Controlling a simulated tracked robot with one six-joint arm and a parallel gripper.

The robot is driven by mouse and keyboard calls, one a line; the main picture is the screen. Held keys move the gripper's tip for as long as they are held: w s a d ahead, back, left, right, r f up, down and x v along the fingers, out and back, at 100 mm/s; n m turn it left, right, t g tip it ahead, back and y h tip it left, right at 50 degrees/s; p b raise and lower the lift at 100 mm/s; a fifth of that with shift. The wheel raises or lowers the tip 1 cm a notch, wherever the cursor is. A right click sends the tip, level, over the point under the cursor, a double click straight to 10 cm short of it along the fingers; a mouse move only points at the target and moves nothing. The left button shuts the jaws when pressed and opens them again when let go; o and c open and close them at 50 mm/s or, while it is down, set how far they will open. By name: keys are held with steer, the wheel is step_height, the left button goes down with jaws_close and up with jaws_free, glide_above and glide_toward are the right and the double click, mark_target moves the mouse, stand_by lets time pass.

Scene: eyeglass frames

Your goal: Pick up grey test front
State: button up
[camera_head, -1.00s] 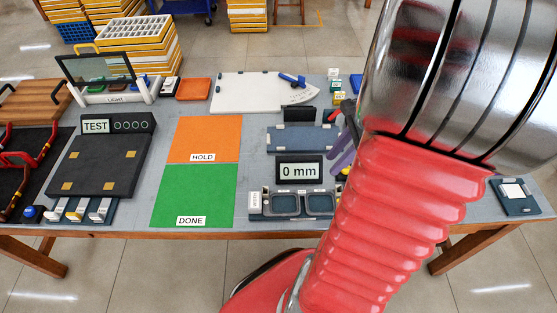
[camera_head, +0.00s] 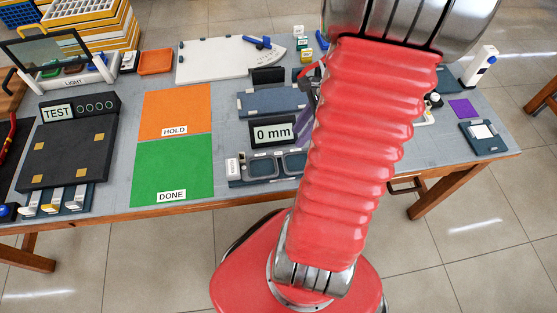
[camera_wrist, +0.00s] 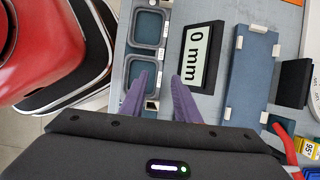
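A grey eyeglass front with two rounded rims (camera_head: 281,164) lies in a dark holder beside the 0 mm display (camera_head: 274,132). In the wrist view, its rims (camera_wrist: 165,30) show at the upper middle, with the display (camera_wrist: 200,58) to their right. My gripper (camera_wrist: 160,77) has two purple fingers, apart, with nothing seen between them. The left fingertip overlaps the lower rim in the wrist view; I cannot tell whether they touch. In the head view my red arm hides most of the gripper, with a bit of purple finger showing beside the display.
A blue-grey tray (camera_head: 271,102) lies behind the display. Orange HOLD (camera_head: 175,108) and green DONE (camera_head: 172,170) mats lie to the left, clear. The TEST unit (camera_head: 66,150) stands further left. A white board (camera_head: 215,62) lies at the back. Small items stand on the right side.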

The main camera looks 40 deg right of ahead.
mark_target(288, 151)
steer(key=shift+x, duration=1.1)
steer(key=shift+d+x, duration=0.1)
steer(key=shift+x, duration=1.2)
steer(key=shift+d+x, duration=0.15)
steer(key=shift+x, duration=1.15)
steer(key=shift+w, duration=0.1)
jaws_close()
